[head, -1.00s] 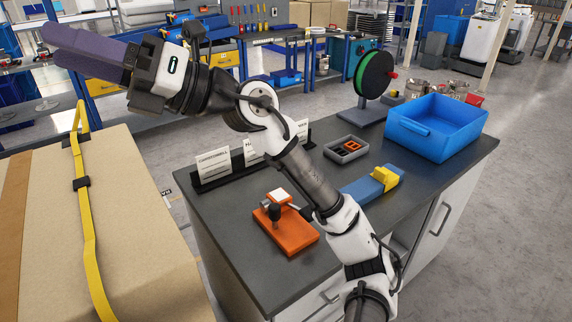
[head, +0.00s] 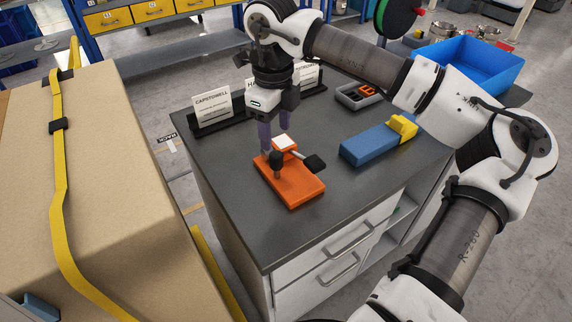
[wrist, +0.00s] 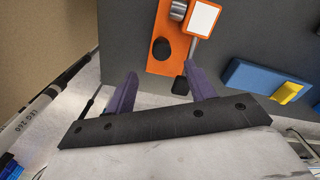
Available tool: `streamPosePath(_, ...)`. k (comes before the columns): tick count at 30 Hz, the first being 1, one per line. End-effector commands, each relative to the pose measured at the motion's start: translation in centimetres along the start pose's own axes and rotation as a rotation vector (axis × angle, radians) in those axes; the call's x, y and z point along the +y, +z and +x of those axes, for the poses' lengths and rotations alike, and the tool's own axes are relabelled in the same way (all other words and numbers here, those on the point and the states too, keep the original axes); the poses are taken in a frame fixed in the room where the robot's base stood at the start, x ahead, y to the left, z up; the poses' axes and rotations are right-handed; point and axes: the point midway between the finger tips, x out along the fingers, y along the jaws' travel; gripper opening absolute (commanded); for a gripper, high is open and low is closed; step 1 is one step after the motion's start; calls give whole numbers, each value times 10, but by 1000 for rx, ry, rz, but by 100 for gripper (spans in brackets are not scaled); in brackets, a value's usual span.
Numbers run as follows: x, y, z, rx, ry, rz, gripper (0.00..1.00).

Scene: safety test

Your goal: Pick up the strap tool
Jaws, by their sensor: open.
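An orange tool (head: 297,186) with a black knob, a white pad and a black-tipped lever lies on the dark bench top; it looks like the strap tool, though no label shows. It also shows at the top of the wrist view (wrist: 158,65). My gripper (head: 275,139) points down over the far end of this tool, its purple fingers apart and empty. In the wrist view the fingers (wrist: 164,77) lie below the orange body, with the lever's black tip near the right finger. I cannot tell whether either finger touches the tool.
A blue block with a yellow part (head: 372,145) lies right of the tool. Name cards in a black holder (head: 213,108), a grey tray (head: 358,97) and a blue bin (head: 462,65) stand behind. A large strapped carton (head: 110,185) stands left. The near bench top is clear.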

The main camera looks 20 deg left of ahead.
Motion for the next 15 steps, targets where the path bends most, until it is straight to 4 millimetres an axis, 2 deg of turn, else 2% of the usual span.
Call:
streamPosePath(4,0,0,24,-1,3,0,54)
streamPosePath(11,0,1,40,-2,3,-1,54)
streamPosePath(15,-2,2,58,-2,6,-2,54)
